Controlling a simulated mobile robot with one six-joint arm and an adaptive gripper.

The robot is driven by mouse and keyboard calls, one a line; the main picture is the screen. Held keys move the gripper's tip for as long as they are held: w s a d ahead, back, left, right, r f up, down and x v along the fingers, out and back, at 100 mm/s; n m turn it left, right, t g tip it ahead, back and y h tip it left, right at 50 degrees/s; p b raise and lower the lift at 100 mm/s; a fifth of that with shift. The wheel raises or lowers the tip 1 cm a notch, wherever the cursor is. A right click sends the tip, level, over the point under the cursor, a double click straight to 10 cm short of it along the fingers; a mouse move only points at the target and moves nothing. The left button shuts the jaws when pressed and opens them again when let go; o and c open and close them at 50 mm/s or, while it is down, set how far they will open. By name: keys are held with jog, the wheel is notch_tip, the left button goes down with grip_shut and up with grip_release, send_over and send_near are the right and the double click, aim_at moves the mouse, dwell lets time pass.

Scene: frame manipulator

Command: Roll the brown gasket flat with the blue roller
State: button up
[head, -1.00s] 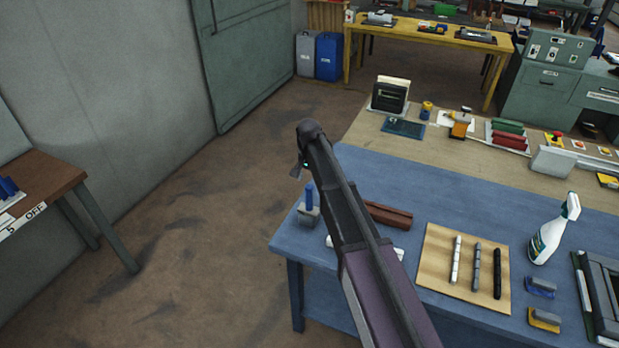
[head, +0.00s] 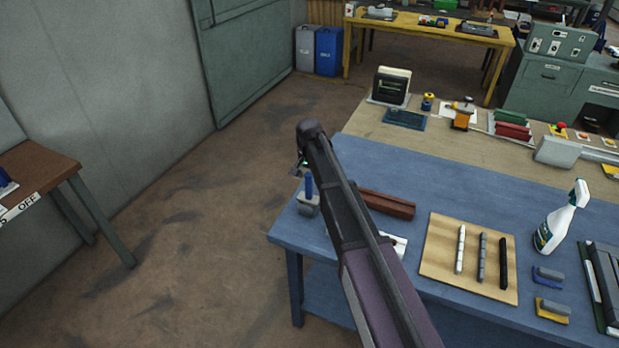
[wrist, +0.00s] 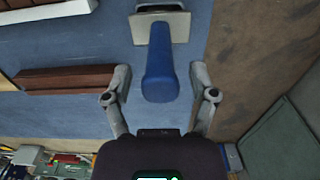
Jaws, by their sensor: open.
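A blue roller handle (wrist: 160,68) on a pale grey head stands near the left end of the blue table. It also shows in the head view (head: 309,186), partly behind my arm. My gripper (wrist: 157,78) is open, with one finger on each side of the handle and gaps visible between. In the head view my arm hides most of the gripper. A reddish-brown bar (head: 386,204) lies on the table to the right of the roller, and shows in the wrist view (wrist: 75,78). I cannot tell whether it is the brown gasket.
A tan board (head: 438,262) carries white, grey and black strips. A white piece (head: 398,246) lies partly behind my arm. A spray bottle (head: 560,220) and blue and yellow blocks stand at the right. The table's left edge is close to the roller.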

aim_at(309, 184)
jog(key=shift+f+b, duration=1.65)
jog(key=shift+f, duration=0.3)
jog(key=shift+s, duration=0.1)
jog(key=shift+s+d, duration=0.1)
jog(key=shift+s, duration=0.05)
grip_shut()
jog(key=shift+w+r+p, duration=0.2)
jog(key=shift+r+p, duration=0.1)
jog(key=shift+p, duration=0.05)
jog(key=shift+r, duration=0.25)
jog(key=shift+r+p, duration=0.15)
jog(key=shift+p, duration=0.3)
